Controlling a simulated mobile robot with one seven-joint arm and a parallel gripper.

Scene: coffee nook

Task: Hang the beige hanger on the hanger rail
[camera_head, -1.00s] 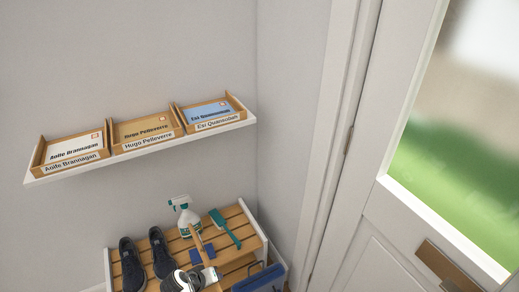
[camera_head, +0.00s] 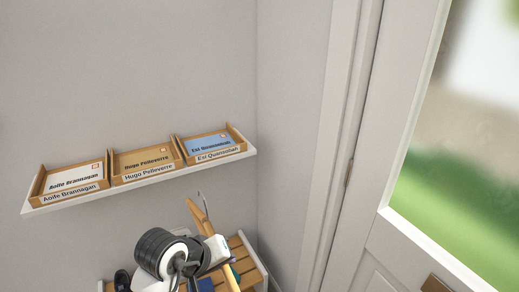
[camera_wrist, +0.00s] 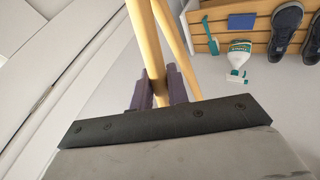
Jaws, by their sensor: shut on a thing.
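The beige wooden hanger (camera_head: 223,256) is held up in front of the bench in the head view, its metal hook pointing up just below the wall shelf. In the wrist view the hanger (camera_wrist: 149,45) runs between the two dark fingers of my gripper (camera_wrist: 154,88), which are shut on one of its bars. In the head view my arm's wrist hides the gripper's fingers and part of the bench. No hanger rail shows in either view.
A white wall shelf (camera_head: 140,181) carries three wooden letter trays with envelopes. Below is a slatted wooden bench (camera_head: 246,267). In the wrist view a spray bottle (camera_wrist: 239,57), a teal brush (camera_wrist: 212,43) and dark shoes (camera_wrist: 284,28) are on it. A white door (camera_head: 420,215) stands at the right.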

